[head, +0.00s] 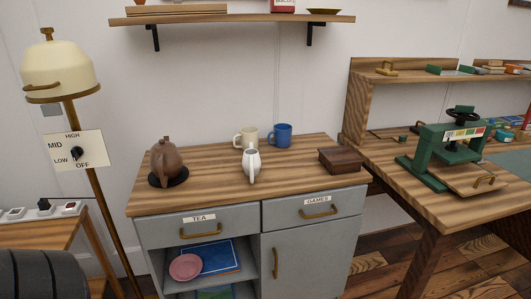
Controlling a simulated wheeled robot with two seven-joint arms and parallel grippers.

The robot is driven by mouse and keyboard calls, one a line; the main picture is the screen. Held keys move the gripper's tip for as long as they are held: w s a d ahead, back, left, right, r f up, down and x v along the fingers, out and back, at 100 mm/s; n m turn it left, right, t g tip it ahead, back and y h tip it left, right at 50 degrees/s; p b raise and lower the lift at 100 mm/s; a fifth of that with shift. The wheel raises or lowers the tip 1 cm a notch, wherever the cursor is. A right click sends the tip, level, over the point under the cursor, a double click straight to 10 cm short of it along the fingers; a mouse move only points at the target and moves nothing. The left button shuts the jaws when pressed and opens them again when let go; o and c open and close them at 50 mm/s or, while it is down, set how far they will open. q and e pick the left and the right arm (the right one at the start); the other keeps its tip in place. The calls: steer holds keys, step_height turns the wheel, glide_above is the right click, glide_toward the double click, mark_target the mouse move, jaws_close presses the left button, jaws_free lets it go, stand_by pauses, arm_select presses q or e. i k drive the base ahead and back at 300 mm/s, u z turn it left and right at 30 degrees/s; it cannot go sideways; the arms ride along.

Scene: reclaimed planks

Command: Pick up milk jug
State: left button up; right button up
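The white milk jug (251,166) stands upright on the wooden top of the grey cabinet (222,196), near the middle. Its handle faces the front of the cabinet. A cream mug (245,137) and a blue mug (281,135) stand close behind it. A brown teapot (166,161) is to its left on a dark round mat, and a dark brown wooden box (343,160) is to its right. Neither of my grippers shows in the head view.
The cabinet has drawers labelled TEA (200,228) and GAMES (318,207). A brass lamp (60,72) with a dial sign stands at the left. A workbench with a green press (447,150) is at the right. A wall shelf (235,19) hangs above. The cabinet top in front of the jug is clear.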

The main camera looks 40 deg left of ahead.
mark_target(251, 163)
steer(key=u, duration=0.65)
steer(key=i, duration=1.05)
steer(key=u, duration=1.05)
